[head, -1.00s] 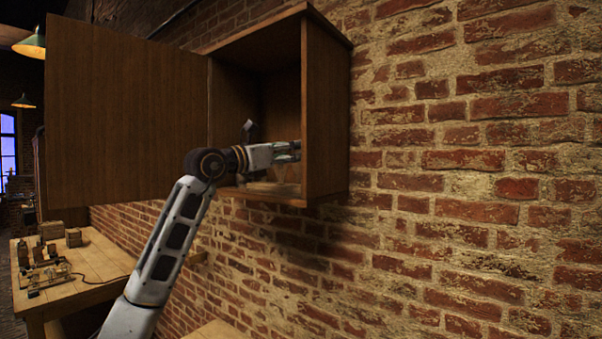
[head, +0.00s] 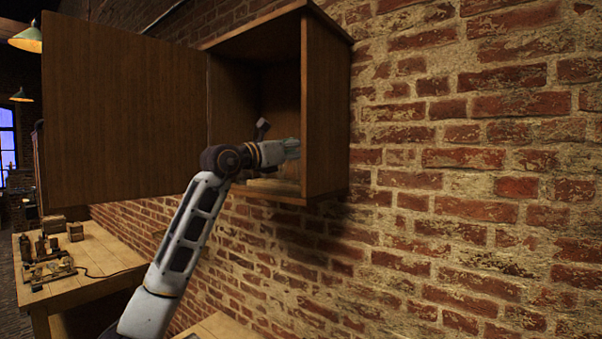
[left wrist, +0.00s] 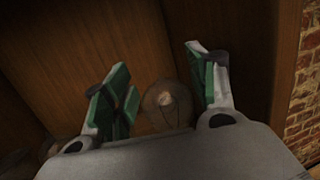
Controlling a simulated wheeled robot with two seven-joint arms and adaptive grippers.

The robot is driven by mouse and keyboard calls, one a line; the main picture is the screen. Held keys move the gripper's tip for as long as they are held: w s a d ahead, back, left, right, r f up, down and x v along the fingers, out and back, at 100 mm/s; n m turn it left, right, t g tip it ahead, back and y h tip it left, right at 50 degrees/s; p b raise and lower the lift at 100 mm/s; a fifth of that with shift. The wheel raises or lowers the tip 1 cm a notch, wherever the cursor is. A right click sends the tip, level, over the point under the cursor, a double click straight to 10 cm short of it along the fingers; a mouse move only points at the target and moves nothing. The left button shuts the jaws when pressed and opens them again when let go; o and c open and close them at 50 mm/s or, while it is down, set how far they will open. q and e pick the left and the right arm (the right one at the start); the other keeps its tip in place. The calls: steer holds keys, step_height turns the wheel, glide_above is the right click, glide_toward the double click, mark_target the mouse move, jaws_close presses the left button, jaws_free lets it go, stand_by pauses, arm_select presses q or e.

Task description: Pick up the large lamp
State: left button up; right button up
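A clear round glass lamp (left wrist: 165,104) shows in the left wrist view, between and beyond the two green-padded fingers of my left gripper (left wrist: 163,95). The fingers are spread apart, and I see a gap on the lamp's left side; whether the right finger touches it I cannot tell. In the head view my left gripper (head: 292,149) is inside the open wooden cabinet (head: 327,110), near its right side wall. The lamp is hidden there. My right gripper is not in view.
The cabinet's door (head: 125,115) is swung open to the left. A dim rounded shape (left wrist: 14,163) lies at the left edge of the wrist view. A workbench (head: 100,262) with small items stands lower left. A brick wall (head: 480,180) fills the right.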

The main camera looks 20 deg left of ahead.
arm_select(q)
steer(key=c, duration=0.7)
steer(key=shift+o, duration=0.2)
steer(key=shift+r, duration=0.15)
steer(key=shift+r+b, duration=0.4)
steer(key=shift+r, duration=1.3)
steer(key=r+b+v, duration=0.2)
steer(key=b+v, duration=0.3)
steer(key=v, duration=1.3)
steer(key=shift+r, duration=0.4)
steer(key=shift+s+a, duration=0.1)
steer(key=shift+a, duration=0.05)
